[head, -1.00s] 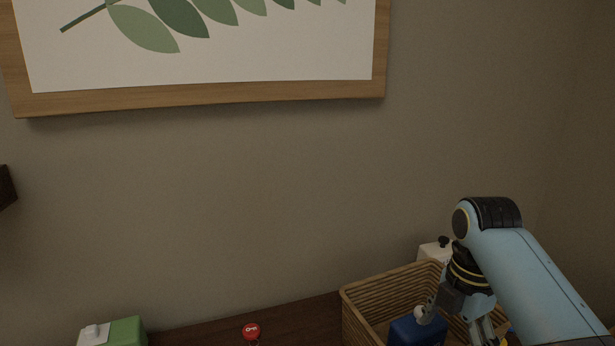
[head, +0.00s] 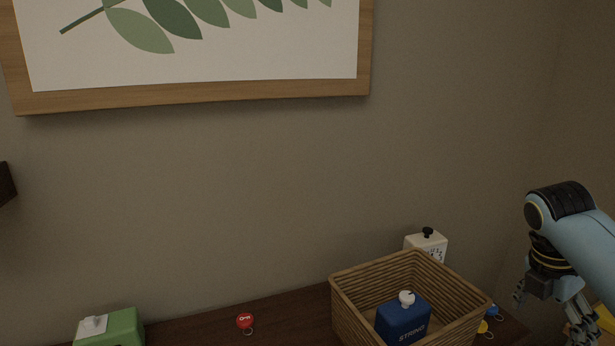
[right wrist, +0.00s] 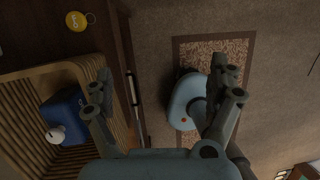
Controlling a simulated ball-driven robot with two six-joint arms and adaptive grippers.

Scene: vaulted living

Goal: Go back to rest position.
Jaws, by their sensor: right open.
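My right gripper (head: 552,308) is at the right edge of the head view, to the right of the wicker basket and apart from it. In the right wrist view its two fingers are spread with nothing between them (right wrist: 165,105). The basket (head: 463,318) stands on the dark wooden surface (head: 290,312). A blue box marked STRING (head: 402,322) with a white knob sits inside it; it also shows in the right wrist view (right wrist: 66,112). My left gripper is in neither view.
A white timer-like box (head: 428,246) stands behind the basket. A red key tag (head: 245,321) and a green-and-white box (head: 122,328) are to the left. Yellow (head: 483,327) and blue (head: 492,310) tags lie right of the basket. A framed leaf picture (head: 200,105) hangs above.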

